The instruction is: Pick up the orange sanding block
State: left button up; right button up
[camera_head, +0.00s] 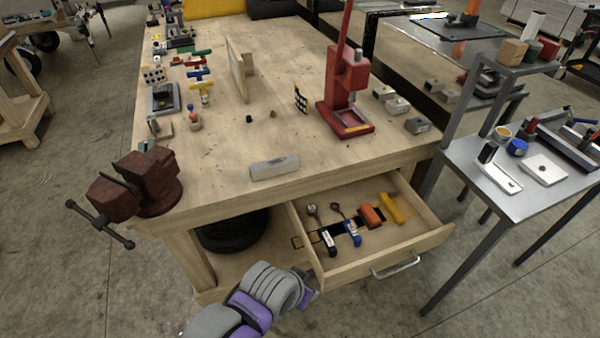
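An orange block (372,215), which looks like the sanding block, lies in the open drawer (345,272) of the workbench, right of the drawer's middle. A yellow tool (397,208) lies close beside it on the right. My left arm comes in from the bottom left, and its gripper end (309,291) is low beside the drawer's front left corner, outside the drawer and apart from the block. Its fingers are too small and hidden to read. My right gripper is not in view.
Several hand tools, one with a blue handle (352,233), lie left of the block in the drawer. The wooden workbench (220,160) overhangs the drawer's back. A red vise (140,185) sits at its left corner. A metal side table (480,178) stands to the right.

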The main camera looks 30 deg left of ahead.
aim_at(369, 216)
jog(key=i+l, duration=0.3)
jog(key=i, duration=0.25)
jog(key=i+l+u, duration=0.15)
jog(key=i+l, duration=0.15)
jog(key=i, duration=0.2)
